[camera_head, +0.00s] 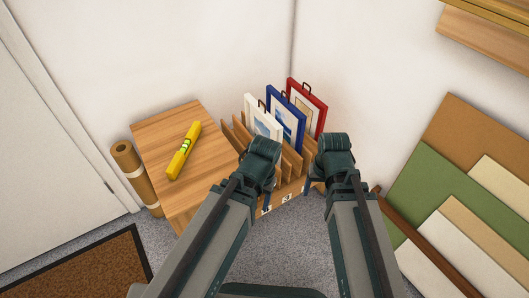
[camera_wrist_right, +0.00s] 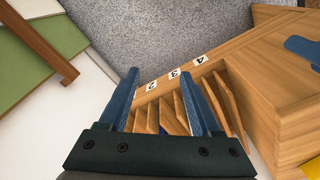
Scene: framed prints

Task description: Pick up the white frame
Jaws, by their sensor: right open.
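The white frame (camera_head: 262,122) stands upright in the left part of a wooden slotted rack (camera_head: 230,134), its picture partly visible. Its lower part is hidden by the rack and my left arm. My left gripper (camera_head: 268,186) is in front of the rack, below the white frame in the picture; its jaws are too hidden to read. My right gripper (camera_head: 313,187) is at the rack's right front, apart from the white frame. In the right wrist view its two blue fingers (camera_wrist_right: 160,82) are spread, with slot dividers showing between them and nothing held.
A blue frame (camera_head: 285,117) and a red frame (camera_head: 317,94) stand right of the white one. A yellow level (camera_head: 184,150) lies on the wooden cabinet top (camera_head: 160,130). A brown roll (camera_head: 135,175) stands left. Boards (camera_head: 434,172) lean at the right wall.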

